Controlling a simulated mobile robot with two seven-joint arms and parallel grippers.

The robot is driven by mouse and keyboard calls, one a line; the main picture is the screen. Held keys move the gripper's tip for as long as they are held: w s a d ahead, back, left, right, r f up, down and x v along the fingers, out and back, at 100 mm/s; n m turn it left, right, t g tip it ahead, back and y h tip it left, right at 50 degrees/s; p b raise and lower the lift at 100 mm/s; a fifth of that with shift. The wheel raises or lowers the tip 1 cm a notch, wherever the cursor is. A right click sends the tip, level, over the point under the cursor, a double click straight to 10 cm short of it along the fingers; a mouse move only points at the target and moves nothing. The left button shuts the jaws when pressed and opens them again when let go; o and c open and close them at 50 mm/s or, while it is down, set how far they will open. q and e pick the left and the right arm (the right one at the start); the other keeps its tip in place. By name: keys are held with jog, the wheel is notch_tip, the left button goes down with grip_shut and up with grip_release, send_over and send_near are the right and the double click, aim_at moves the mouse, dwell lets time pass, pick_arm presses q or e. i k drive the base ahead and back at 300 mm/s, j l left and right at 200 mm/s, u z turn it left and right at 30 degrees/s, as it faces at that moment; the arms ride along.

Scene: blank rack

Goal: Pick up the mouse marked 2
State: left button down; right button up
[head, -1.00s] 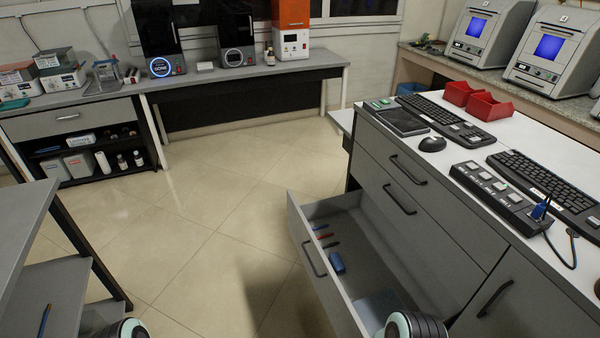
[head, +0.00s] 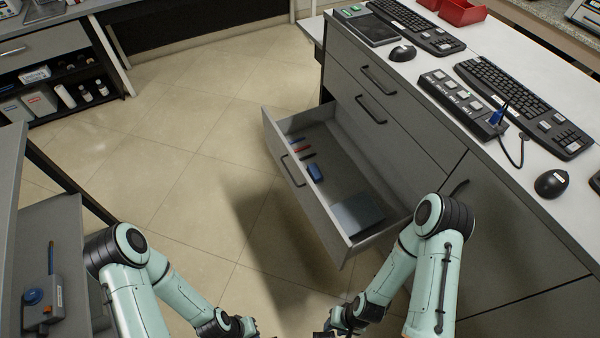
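Two black mice are on the white counter at the right. One mouse (head: 402,53) sits near the counter's edge beside the far keyboard. The other mouse (head: 551,183) sits at the near right, below the near keyboard. I cannot read a number on either one. My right gripper (head: 331,329) is at the bottom edge, low in front of the open drawer and well away from both mice. It is mostly cut off, so its fingers cannot be judged. My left arm reaches to the bottom edge, left of the right one; its fingers are not in view.
An open drawer (head: 340,225) juts out from the grey cabinet, with a blue item (head: 315,172) and pens inside. On the counter are two keyboards (head: 522,107), a switch box (head: 462,104) with a blue plug and cable, and red bins (head: 461,14). A shelf unit stands at left.

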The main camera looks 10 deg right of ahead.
aim_at(401, 54)
jog(key=z, duration=1)
jog(key=i+l+z, duration=0.5)
jog(key=i+z, duration=0.15)
jog(key=z, duration=0.15)
